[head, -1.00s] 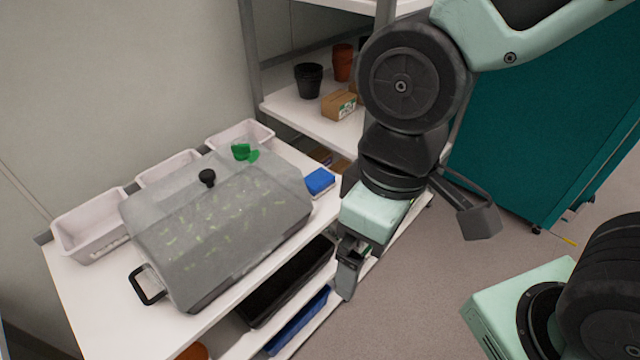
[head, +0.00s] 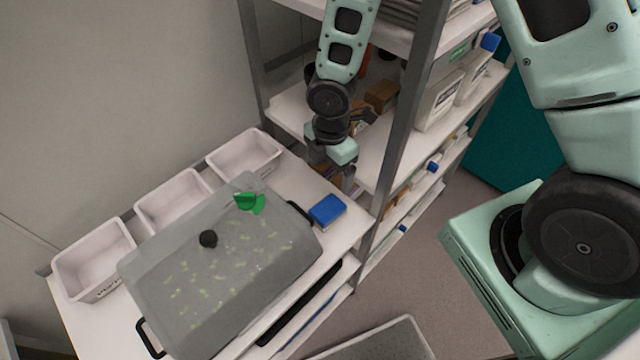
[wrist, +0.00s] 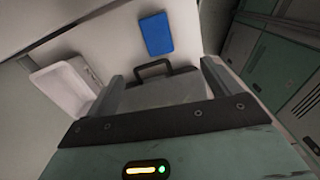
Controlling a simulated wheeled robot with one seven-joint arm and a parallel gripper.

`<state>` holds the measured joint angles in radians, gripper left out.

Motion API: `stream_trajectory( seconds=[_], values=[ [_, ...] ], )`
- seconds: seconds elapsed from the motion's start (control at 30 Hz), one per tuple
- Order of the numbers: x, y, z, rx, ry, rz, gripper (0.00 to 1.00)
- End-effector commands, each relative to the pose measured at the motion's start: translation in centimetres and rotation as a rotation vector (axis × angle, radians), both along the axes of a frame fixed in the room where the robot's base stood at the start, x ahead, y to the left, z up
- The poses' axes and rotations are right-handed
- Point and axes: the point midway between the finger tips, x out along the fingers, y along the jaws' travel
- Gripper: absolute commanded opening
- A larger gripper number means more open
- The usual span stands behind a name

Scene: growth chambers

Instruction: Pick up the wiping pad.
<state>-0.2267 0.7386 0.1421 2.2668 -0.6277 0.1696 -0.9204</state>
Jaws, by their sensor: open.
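The wiping pad (head: 327,209), a blue block with a pale underside, lies flat on the white bench top to the right of the lidded tray. It also shows in the wrist view as a blue rectangle (wrist: 156,34) at the top centre, beyond the fingers. My gripper (head: 346,182) is above and behind the pad in the head view, near the bench's far end, apart from it. In the wrist view my gripper (wrist: 163,82) has its two fingers wide apart with nothing held between them.
A large clear-lidded tray (head: 222,262) with a black knob and end handles stands beside the pad. White bins (head: 245,155) line the wall. A shelving post (head: 402,120) and loaded shelves stand close to my arm.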

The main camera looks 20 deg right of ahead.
Motion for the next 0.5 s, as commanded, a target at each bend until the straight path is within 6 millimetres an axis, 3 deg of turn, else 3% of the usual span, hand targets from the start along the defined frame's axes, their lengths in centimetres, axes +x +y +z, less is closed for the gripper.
stream_trajectory(
  seconds=[0.27,0.5],
  values=[
    [0.2,-0.3,-2.2,0.003,0.004,0.048,0.89],
    [0.1,-0.3,-5.8,0.002,0.006,0.046,0.89]
  ],
)
